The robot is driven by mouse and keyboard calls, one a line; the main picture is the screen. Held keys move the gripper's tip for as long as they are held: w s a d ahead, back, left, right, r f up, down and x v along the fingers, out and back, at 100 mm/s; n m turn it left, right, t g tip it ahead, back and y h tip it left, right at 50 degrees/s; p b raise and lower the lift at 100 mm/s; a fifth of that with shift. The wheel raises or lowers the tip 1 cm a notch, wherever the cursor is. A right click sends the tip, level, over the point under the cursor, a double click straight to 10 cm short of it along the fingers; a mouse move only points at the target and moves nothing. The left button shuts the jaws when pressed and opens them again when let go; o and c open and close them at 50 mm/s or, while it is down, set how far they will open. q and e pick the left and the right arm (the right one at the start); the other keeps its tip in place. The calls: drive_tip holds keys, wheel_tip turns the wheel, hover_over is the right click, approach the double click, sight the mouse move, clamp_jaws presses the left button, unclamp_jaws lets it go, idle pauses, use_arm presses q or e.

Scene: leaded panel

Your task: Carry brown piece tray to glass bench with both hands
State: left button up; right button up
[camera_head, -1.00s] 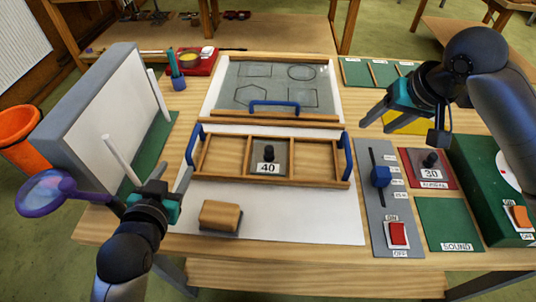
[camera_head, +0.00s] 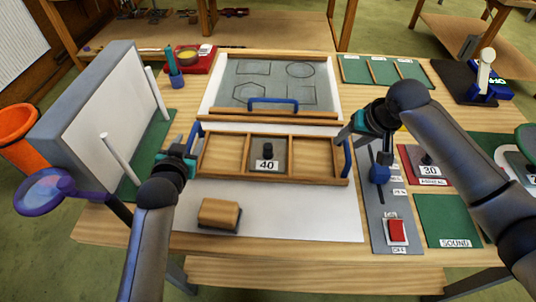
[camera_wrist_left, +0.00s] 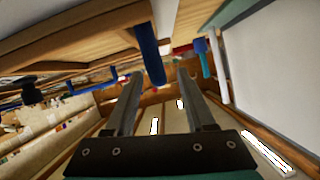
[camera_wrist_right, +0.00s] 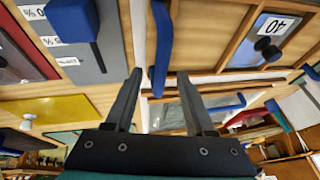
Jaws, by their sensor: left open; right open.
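The brown piece tray (camera_head: 224,173) is a shallow wooden tray with three compartments and a blue handle at each end. It lies on the white sheet, with a dark weight marked 40 (camera_head: 267,154) in its middle compartment. My left gripper (camera_head: 190,138) is open at the left blue handle; that handle also shows just beyond the fingers in the left wrist view (camera_wrist_left: 150,55). My right gripper (camera_head: 347,135) is open at the right blue handle (camera_head: 347,157). In the right wrist view that handle (camera_wrist_right: 162,45) stands near the open fingers (camera_wrist_right: 157,75). Neither gripper visibly grips a handle.
Behind the tray lies a grey drawing panel (camera_head: 270,85) with a blue handle. A wooden block (camera_head: 219,213) lies in front. A grey slider panel (camera_head: 380,215) and a weight marked 30 (camera_head: 427,168) stand right. A white upright board (camera_head: 105,125) stands left.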

use_arm(q)
drive_tip(key=shift+x, duration=1.25)
use_arm(e)
drive_tip(key=shift+x, duration=1.3)
use_arm(q)
clamp_jaws()
use_arm(e)
clamp_jaws()
use_arm(q)
drive_tip(key=shift+w+r, duration=0.1)
drive_tip(key=shift+r, duration=0.1)
use_arm(e)
drive_tip(key=shift+w+r, duration=0.1)
drive_tip(key=shift+r, duration=0.15)
